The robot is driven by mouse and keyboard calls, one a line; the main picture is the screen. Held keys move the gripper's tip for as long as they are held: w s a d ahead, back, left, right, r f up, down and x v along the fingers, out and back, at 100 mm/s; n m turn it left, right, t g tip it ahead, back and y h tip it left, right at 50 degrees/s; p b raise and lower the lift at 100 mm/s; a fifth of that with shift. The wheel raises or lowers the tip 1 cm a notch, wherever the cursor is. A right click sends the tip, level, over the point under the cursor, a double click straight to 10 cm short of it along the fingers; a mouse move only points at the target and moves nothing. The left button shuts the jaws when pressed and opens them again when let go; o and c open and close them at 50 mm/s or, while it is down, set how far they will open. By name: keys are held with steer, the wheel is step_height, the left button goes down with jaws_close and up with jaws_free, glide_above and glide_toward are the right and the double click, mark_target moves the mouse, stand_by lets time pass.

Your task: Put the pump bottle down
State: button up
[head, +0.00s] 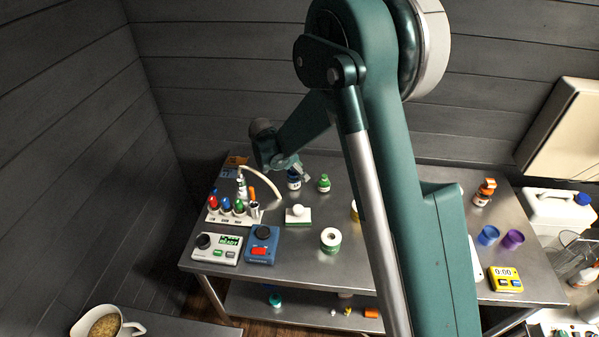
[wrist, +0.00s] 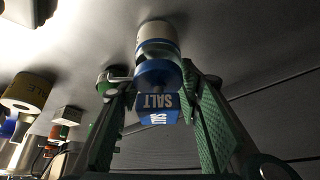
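A white bottle with a blue top (wrist: 157,32) is between the fingers of my gripper (wrist: 157,88) in the wrist view, which is upside down. A blue part lettered SALT overlaps the top; I cannot tell whether it belongs to the bottle. I take this for the pump bottle; no clear pump head shows. In the head view the blue and white bottle (head: 293,183) is upright at the back of the steel table, just below my gripper (head: 297,170). The fingers are close on both sides; contact with the bottle, and of its base with the table, is unclear.
A green-capped bottle (head: 323,183) stands just right of it. A white-topped green block (head: 298,215), a tape roll (head: 331,239) and a rack of coloured bottles (head: 235,215) are nearer. Bare steel lies between them. My arm hides the table's middle right.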

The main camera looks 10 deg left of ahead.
steer(key=shift+o, duration=0.8)
steer(key=shift+r, duration=0.1)
steer(key=shift+r, duration=0.15)
steer(key=v, duration=1.1)
steer(key=shift+a+r, duration=0.2)
steer(key=shift+r, duration=0.15)
steer(key=shift+s+d+r, duration=0.1)
steer(key=shift+s+d, duration=0.05)
